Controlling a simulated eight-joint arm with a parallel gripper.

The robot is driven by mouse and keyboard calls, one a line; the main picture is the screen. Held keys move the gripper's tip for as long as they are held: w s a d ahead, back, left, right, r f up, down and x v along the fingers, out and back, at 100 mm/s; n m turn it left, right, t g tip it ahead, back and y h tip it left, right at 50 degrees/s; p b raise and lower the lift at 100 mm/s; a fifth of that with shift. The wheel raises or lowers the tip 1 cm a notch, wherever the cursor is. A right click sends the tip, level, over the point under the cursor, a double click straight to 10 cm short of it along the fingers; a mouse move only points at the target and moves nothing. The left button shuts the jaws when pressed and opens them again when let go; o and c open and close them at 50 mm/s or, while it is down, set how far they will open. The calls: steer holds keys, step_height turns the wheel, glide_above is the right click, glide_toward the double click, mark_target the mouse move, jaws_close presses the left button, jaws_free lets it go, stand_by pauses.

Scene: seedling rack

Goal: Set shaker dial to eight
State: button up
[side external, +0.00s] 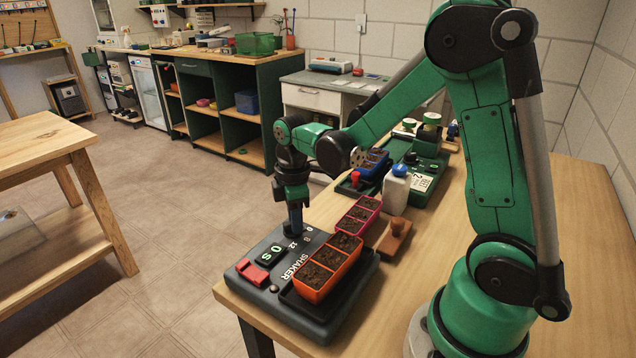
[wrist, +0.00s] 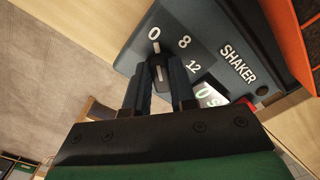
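The shaker (side external: 330,318) is a dark box at the front end of the bench, marked 0, 8 and 12 beside its dial. In the wrist view the dark dial knob (wrist: 158,72) lies between my fingertips, its white line toward the 0 mark. My gripper (side external: 294,229) points straight down at the dial, hiding the knob in the side view. In the wrist view my gripper (wrist: 160,75) has a finger on each side of the knob; whether both press on it is unclear. The shaker's display (side external: 270,255) seems to read 0 S.
An orange seedling tray (side external: 318,281) stands on the shaker, next to a red switch (side external: 252,272). A pink tray (side external: 362,204), a wooden block with a handle (side external: 395,238) and a white bottle with a blue cap (side external: 396,190) stand behind. The bench front at right is clear.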

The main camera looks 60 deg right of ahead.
jaws_close()
steer(key=shift+m, duration=0.3)
steer(key=m, duration=0.4)
steer(key=shift+s+a+m, duration=0.1)
steer(key=shift+m, duration=0.2)
steer(key=shift+a+m, duration=0.15)
steer(key=shift+m, duration=2.05)
steer(key=o, duration=0.6)
jaws_free()
